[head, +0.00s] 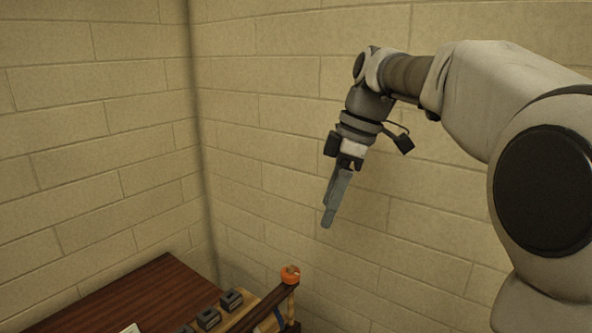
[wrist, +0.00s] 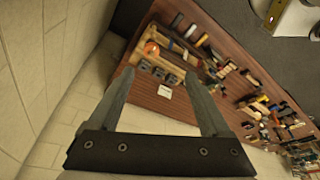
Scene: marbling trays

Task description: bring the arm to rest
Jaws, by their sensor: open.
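My gripper (head: 330,208) hangs from my raised arm in the head view, pointing down and slightly left in front of the block wall. It is well above the table and touches nothing. In the wrist view my gripper (wrist: 160,95) shows its two fingers spread apart, with nothing between them. The dark red-brown wooden table (head: 130,293) lies below it at the lower left of the head view.
A wooden rack (head: 262,306) with dark blocks and an orange round thing (head: 290,274) stands at the table's corner. In the wrist view many small items crowd the table (wrist: 225,110), and a pale card (wrist: 165,91) lies on it. Block walls meet behind.

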